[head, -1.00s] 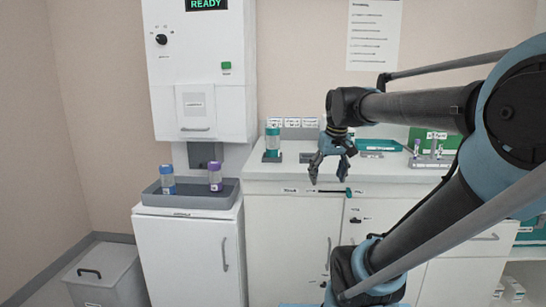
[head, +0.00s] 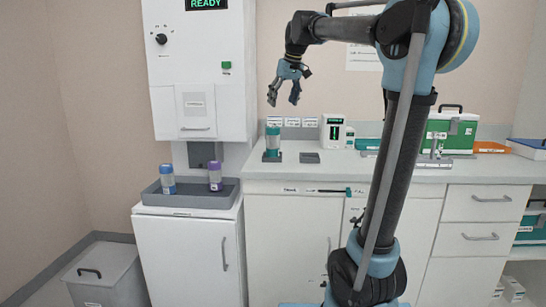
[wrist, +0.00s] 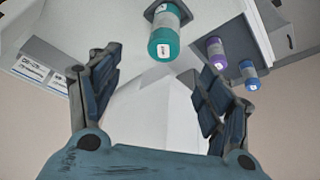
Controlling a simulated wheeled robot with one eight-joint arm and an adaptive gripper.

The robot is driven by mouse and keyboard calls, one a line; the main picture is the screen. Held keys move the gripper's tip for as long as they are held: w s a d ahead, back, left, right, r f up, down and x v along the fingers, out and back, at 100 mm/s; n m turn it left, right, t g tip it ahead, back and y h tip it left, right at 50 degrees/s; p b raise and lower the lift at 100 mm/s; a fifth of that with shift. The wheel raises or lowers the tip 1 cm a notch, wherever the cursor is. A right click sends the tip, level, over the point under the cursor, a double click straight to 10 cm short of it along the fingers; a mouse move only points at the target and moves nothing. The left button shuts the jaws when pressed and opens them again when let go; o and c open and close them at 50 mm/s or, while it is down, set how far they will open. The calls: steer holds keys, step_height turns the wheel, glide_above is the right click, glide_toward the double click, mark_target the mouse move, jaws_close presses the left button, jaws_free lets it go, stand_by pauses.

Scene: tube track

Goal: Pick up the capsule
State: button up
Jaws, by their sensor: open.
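A purple-capped capsule (head: 215,176) and a blue-capped capsule (head: 167,180) stand apart in a grey tray (head: 190,200) under the wall machine. Both show at the right of the wrist view, the purple one (wrist: 216,52) above the blue one (wrist: 248,74). My gripper (head: 284,99) is open and empty, raised in the air above the teal capsule. It touches nothing.
An empty dark holder (head: 309,157) sits right of the teal capsule. A white device with a green display (head: 333,132) and a green case (head: 452,132) stand farther right on the counter (head: 350,172). The wall machine (head: 200,75) is left of my gripper.

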mark_target(276, 127)
steer(key=x, duration=1.1)
steer(key=shift+a+f, duration=0.15)
steer(key=shift+f, duration=0.2)
steer(key=shift+a+x, duration=0.15)
steer(key=shift+x, duration=1.2)
steer(key=shift+a+x, duration=0.15)
steer(key=shift+x, duration=1.2)
steer(key=shift+s, duration=0.15)
steer(key=c, duration=1.3)
